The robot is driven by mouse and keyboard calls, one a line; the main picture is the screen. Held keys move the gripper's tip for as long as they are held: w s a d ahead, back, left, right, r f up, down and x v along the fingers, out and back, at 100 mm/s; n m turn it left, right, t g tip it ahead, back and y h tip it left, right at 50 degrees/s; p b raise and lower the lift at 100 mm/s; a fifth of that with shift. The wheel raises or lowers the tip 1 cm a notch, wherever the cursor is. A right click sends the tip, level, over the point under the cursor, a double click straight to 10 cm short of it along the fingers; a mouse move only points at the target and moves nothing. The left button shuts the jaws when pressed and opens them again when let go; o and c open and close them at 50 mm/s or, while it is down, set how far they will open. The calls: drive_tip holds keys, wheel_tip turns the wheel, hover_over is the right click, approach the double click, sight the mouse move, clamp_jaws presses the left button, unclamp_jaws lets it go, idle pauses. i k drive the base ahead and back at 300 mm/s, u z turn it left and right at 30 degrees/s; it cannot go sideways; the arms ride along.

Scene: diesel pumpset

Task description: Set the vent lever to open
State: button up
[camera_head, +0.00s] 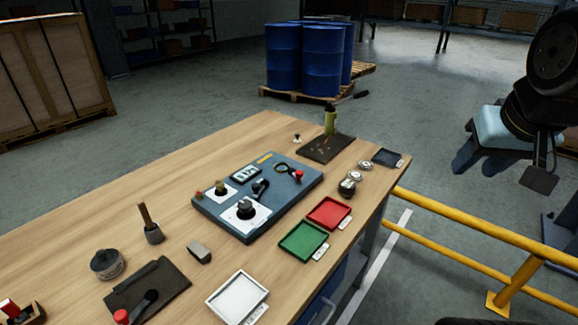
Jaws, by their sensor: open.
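A blue-grey control panel (207,217) lies on the wooden workbench. It carries a black round knob (246,209) on a white plate, a smaller olive knob (220,187) on another white plate, a black curved handle (260,188), a dark ring (282,169), a red-topped control (299,176) and a small gauge or display (245,174). The labels are too small to read, so I cannot tell which control is the vent lever or its setting. My gripper (510,165) hangs at the upper right, open, beyond the bench's right edge and well apart from the panel.
Green (303,241), red (329,213) and white (237,297) trays line the bench's right side. A dark mat (172,290) with tools and a grey block (199,252) lie nearer. A yellow rail (470,236) runs along the right. Blue drums (322,60) stand behind.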

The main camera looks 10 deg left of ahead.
sight(258, 189)
drive_tip(key=z, duration=0.05)
drive_tip(key=k, duration=0.85)
drive_tip(key=u, duration=0.95)
drive_tip(key=i, duration=1)
drive_tip(key=z, duration=0.05)
